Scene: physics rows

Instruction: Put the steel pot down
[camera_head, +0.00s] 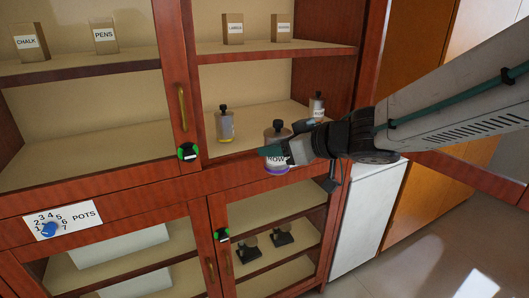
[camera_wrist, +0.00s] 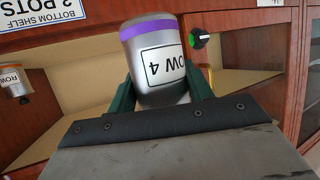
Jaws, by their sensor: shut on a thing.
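The steel pot (camera_head: 277,134) is a grey cylinder with a black top, a label starting "ROW" and a purple band near its base. My gripper (camera_head: 284,152) is shut on it from the right and holds it upright, in front of the cabinet shelf's front edge. In the wrist view the pot (camera_wrist: 148,75) appears upside down between the two green fingers, its label reading "ROW 4". I cannot tell whether its base touches anything. The cabinet shelf (camera_head: 250,117) is behind the pot.
A pot with a yellow band (camera_head: 225,126) stands left on that shelf, and another small pot (camera_head: 317,106) stands to the right. Labelled boxes (camera_head: 233,29) sit on the upper shelf. A blue dial (camera_head: 49,229) is beside a "POTS" sign. Green-ringed knobs (camera_head: 187,152) are on the cabinet frame.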

